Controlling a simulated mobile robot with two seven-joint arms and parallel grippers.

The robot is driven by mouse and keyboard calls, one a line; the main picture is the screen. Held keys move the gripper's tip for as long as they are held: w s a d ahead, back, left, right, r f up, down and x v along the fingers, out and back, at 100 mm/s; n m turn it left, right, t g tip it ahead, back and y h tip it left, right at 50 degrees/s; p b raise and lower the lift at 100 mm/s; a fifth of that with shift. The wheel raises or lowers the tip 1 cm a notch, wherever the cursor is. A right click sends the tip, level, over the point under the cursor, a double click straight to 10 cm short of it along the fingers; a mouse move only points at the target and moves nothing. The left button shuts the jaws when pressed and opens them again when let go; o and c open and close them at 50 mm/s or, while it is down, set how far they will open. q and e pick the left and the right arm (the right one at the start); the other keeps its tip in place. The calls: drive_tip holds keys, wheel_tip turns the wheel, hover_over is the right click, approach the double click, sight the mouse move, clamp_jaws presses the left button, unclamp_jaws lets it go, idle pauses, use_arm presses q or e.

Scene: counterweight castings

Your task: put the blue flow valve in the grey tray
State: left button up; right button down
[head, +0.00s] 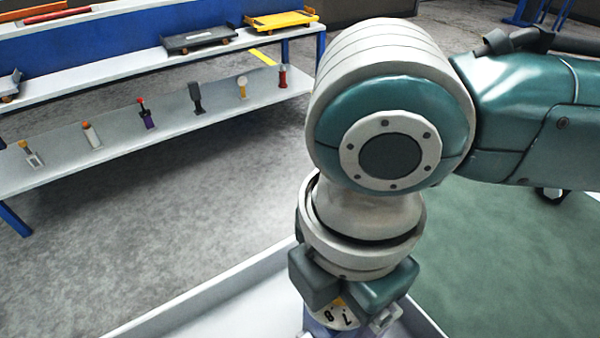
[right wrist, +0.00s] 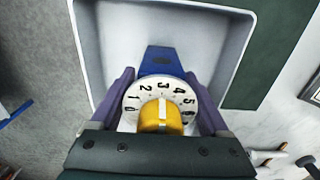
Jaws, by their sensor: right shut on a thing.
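The blue flow valve shows in the right wrist view as a blue body (right wrist: 162,61) with a white numbered dial and a yellow knob. My right gripper (right wrist: 158,82) is shut on it, one purple finger on each side. The grey tray (right wrist: 86,55) lies beyond the valve, which appears inside the tray's outline. I cannot tell whether the valve touches the tray floor. In the head view the pale tray (head: 200,292) is at the bottom, and my right arm hides much of it. Part of the dial (head: 338,315) shows below my wrist there. My left gripper is out of view.
A blue-framed rack stands at the left. Its lower shelf (head: 190,125) holds several small upright items. Its upper shelf (head: 110,65) carries a dark cart (head: 198,40) and a yellow cart (head: 283,20). Bare floor lies between rack and tray; green floor (head: 500,260) lies at right.

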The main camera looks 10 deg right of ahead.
unclamp_jaws()
drive_tip(key=shift+f, duration=0.1)
drive_tip(key=shift+r, duration=0.4)
wheel_tip(320, 180, up, 11)
drive_tip(key=shift+f+p, duration=0.1)
drive_tip(key=shift+p, duration=0.8)
drive_tip(key=shift+r, duration=0.4)
